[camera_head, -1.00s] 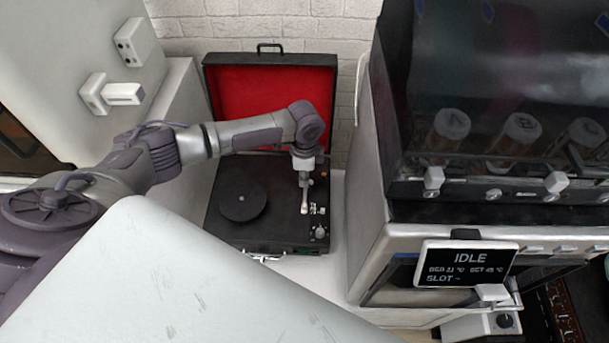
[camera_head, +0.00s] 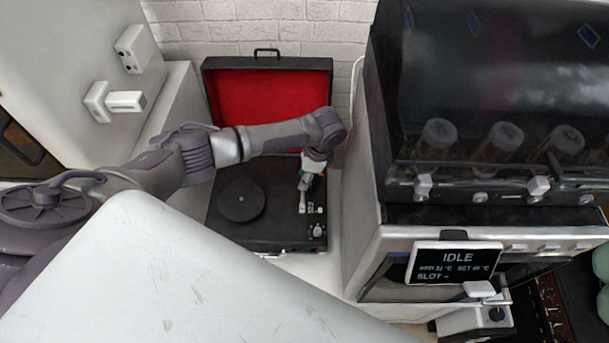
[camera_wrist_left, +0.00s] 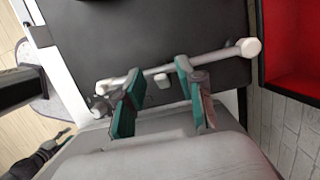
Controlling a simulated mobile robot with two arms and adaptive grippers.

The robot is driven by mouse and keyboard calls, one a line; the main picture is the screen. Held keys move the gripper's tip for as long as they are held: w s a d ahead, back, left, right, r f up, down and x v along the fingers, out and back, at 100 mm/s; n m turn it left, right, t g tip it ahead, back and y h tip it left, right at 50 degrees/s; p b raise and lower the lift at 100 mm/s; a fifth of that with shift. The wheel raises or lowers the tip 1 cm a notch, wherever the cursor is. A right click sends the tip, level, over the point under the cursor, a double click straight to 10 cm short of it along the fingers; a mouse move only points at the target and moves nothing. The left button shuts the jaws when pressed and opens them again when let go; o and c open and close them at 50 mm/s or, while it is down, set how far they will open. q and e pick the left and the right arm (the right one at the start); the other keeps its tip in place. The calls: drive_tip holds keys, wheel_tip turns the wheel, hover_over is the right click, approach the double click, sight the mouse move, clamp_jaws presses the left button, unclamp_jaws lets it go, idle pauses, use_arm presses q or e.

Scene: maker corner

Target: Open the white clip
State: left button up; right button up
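The record player (camera_head: 275,225) is a black case with its red-lined lid up, against the brick wall. Its pale tonearm (camera_head: 302,203) runs along the right side of the deck; it also shows in the left wrist view (camera_wrist_left: 222,54). A small white piece (camera_wrist_left: 162,81), which looks like the white clip, sits beside the tonearm. My left gripper (camera_wrist_left: 159,77) is open, with a green-padded finger on each side of that piece. I cannot tell whether either finger touches it. In the head view the left gripper (camera_head: 306,180) is over the tonearm and hides part of it. My right gripper is not in view.
A black platter (camera_head: 241,200) is on the left of the deck. The raised lid (camera_head: 268,95) stands behind my left arm. A large machine with a display reading IDLE (camera_head: 455,262) stands close on the right. A white wall with switches (camera_head: 125,101) is at left.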

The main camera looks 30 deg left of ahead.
use_arm(q)
drive_tip(key=v, duration=1.2)
drive_tip(key=shift+c, duration=0.2)
